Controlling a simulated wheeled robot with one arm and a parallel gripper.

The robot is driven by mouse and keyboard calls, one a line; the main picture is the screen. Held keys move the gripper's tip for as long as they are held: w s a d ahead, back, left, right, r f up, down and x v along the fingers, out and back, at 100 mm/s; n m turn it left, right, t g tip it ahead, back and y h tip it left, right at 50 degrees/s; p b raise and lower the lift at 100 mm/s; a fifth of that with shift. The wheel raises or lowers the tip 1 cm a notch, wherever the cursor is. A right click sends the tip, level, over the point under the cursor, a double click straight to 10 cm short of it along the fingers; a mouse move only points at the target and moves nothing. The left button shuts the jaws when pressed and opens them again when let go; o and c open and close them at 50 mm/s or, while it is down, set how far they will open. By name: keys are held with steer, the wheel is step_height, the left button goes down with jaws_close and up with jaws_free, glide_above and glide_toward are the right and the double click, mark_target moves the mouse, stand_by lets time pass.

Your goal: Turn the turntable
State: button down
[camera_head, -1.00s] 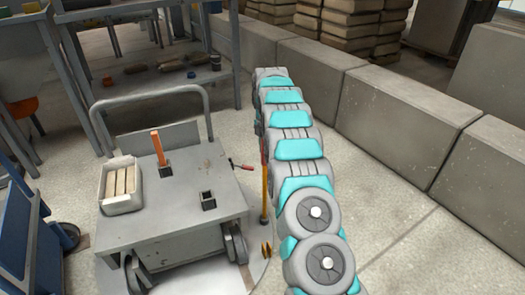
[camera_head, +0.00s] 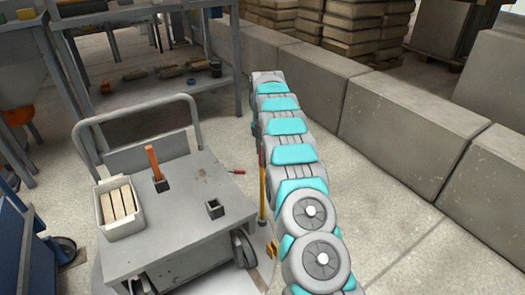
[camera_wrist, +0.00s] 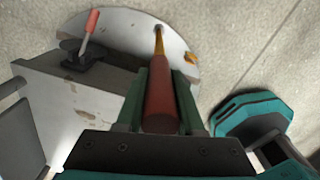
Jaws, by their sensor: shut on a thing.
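The turntable (camera_head: 256,276) is a pale round plate low on the floor, mostly hidden under a grey cart (camera_head: 180,237). Its rim shows more fully in the wrist view (camera_wrist: 125,25). An upright bar (camera_head: 263,190) with a yellow-orange shaft stands at the rim, beside the cart. Its thick red-brown grip (camera_wrist: 160,100) lies between the green jaws of my gripper (camera_wrist: 161,92), which is shut on it. In the head view my arm hides most of the gripper. A small red-handled lever (camera_wrist: 89,27) on a dark base is left of the bar.
The cart carries a white box of pale bars (camera_head: 120,207), an orange-brown upright piece (camera_head: 154,163) in a socket and an empty black socket (camera_head: 215,209). A yellow piece (camera_head: 271,250) is near the rim. A concrete block wall (camera_head: 400,130) stands right. Shelving (camera_head: 150,80) stands behind.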

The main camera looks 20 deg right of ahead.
steer(key=shift+w+a+r, duration=0.15)
steer(key=shift+w+a, duration=0.05)
steer(key=shift+w, duration=0.2)
steer(key=c, duration=0.7)
jaws_free()
steer(key=shift+w, duration=0.1)
steer(key=shift+c, duration=0.2)
steer(key=shift+o, duration=0.9)
step_height(320, 180, up, 6)
steer(key=shift+r, duration=0.8)
